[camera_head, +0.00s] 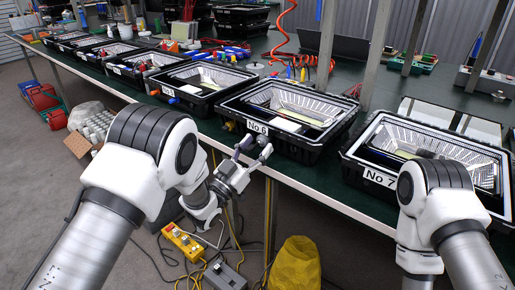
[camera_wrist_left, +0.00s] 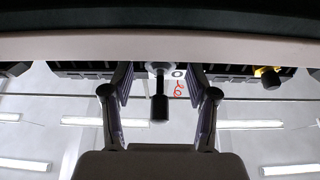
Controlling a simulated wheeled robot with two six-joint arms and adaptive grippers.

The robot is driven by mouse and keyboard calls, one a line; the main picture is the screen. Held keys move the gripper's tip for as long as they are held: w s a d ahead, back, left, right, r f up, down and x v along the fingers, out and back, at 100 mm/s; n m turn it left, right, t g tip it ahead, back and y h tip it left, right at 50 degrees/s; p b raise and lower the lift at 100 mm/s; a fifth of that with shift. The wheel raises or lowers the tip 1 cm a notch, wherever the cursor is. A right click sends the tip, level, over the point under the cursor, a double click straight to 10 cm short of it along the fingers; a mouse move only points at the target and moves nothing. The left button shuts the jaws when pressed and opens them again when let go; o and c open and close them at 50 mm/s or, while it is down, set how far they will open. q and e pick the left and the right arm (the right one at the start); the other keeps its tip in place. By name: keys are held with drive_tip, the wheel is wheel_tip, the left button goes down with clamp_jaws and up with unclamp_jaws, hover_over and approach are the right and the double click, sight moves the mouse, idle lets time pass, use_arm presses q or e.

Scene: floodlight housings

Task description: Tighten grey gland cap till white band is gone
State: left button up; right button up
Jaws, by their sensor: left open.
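My left gripper (camera_head: 254,147) is at the front of the floodlight housing marked No 6 (camera_head: 304,152). In the left wrist view the left gripper (camera_wrist_left: 160,92) is open, one finger on each side of a gland with a pale grey cap (camera_wrist_left: 160,67) and a dark stub (camera_wrist_left: 160,106). I see gaps between both fingers and the stub. A white band cannot be made out. In the head view the fingers hide this gland. A yellow gland (camera_head: 229,125) sits to the left on the same housing; it also shows in the left wrist view (camera_wrist_left: 266,74). My right gripper is not in view.
Housing No 7 (camera_head: 350,171) stands to the right and another housing (camera_head: 190,107), with a blue gland, to the left. The green table's edge (camera_head: 327,201) runs below. A yellow control box (camera_head: 183,242), cables and a yellow sack (camera_head: 295,265) are below on the floor.

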use_arm(q)
drive_tip(key=shift+w+d+r, duration=0.15)
drive_tip(key=shift+w+d, duration=0.15)
drive_tip(key=shift+a, duration=0.1)
clamp_jaws()
drive_tip(key=shift+m+h+b, duration=0.3)
drive_tip(key=shift+m+b, duration=0.25)
drive_tip(key=shift+m, duration=0.25)
drive_tip(key=shift+m+g, duration=0.3)
unclamp_jaws()
drive_tip(key=v, duration=1.2)
